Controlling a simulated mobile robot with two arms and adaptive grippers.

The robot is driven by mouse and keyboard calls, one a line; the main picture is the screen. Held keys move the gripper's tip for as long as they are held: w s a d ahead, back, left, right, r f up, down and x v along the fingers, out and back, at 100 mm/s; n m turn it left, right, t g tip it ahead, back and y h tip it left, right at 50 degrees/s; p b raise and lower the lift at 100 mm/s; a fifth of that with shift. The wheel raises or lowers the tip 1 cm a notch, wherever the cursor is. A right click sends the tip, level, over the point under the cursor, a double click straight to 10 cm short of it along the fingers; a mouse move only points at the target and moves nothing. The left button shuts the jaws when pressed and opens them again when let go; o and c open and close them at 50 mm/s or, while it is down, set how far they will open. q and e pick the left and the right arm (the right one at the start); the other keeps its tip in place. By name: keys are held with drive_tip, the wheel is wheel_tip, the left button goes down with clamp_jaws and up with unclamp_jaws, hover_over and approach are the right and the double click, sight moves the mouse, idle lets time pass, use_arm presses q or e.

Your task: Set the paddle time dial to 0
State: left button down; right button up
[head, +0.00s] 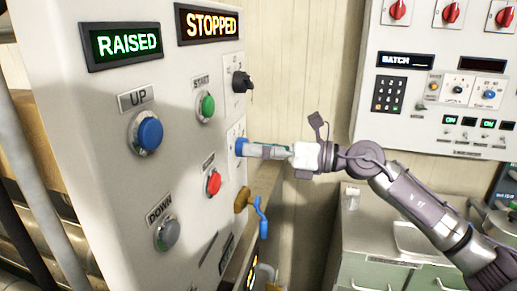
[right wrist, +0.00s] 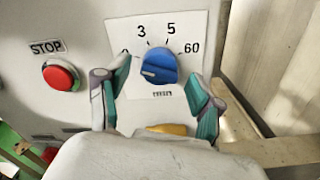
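The paddle time dial (right wrist: 159,65) is a blue knob on a white plate (right wrist: 128,32) with marks 3, 5 and 60; a mark at the left is mostly hidden by a finger. The knob's pale pointer line lies on its left side, pointing roughly left; its exact setting is hard to tell. My left gripper is not in view.
A red STOP button (right wrist: 60,75) is left of the dial. Another control panel (head: 440,80) stands at the right, above a cabinet.

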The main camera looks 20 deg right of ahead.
drive_tip(key=shift+r, duration=0.1)
drive_tip(key=v, duration=1.2)
idle(0.4)
